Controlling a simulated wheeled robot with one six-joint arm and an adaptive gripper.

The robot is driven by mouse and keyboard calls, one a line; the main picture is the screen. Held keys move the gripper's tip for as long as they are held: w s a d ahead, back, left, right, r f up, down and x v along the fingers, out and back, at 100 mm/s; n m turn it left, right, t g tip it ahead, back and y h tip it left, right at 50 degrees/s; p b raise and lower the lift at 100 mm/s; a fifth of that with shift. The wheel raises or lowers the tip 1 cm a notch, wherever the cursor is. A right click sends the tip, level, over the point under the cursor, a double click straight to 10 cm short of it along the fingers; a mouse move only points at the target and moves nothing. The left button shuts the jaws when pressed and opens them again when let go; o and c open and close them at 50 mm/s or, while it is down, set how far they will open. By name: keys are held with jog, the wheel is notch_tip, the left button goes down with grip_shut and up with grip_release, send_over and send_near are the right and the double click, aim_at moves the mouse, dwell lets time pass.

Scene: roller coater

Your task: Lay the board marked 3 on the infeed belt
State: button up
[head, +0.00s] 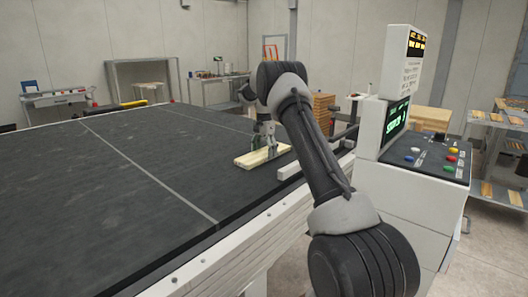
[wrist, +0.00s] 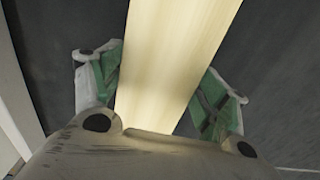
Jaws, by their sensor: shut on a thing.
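A pale wooden board (head: 249,159) is at the far right part of the dark infeed belt (head: 120,175), close to the belt's right-hand rail. It lies flat and looks to be at the belt surface; I cannot tell whether it touches. My gripper (head: 265,143) is above the board with its fingers down at it. In the wrist view the board (wrist: 178,60) runs between the two green-padded fingers of my gripper (wrist: 164,97), which is shut on it. No number shows on the board's visible faces.
A control console (head: 415,160) with a green screen and coloured buttons stands right of the belt. A white guide bar (head: 290,171) lies near the belt's right edge. Racks with boards (head: 500,120) stand far right. The rest of the belt is clear.

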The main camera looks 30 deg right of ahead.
aim_at(264, 152)
jog(key=o, duration=1.2)
jog(key=shift+f, duration=0.15)
jog(key=shift+c, duration=0.2)
notch_tip(264, 152, up, 12)
jog(key=s+a+r+n+t, duration=0.1)
jog(key=s+a+r+n, duration=0.3)
jog(key=s+r, duration=0.55)
jog(key=s+a+r+n+t, duration=0.1)
jog(key=s+a+r+n, duration=0.35)
jog(key=s, duration=0.75)
jog(key=s+a+f+n, duration=0.1)
jog(key=s+a+f, duration=0.1)
jog(key=s, duration=0.7)
jog(key=s+a+f+n+t, duration=0.1)
jog(key=s+f, duration=0.3)
jog(key=s, duration=0.5)
jog(key=s+a+f+n+t, duration=0.1)
jog(key=s+a+f+n, duration=0.2)
jog(key=s, duration=0.7)
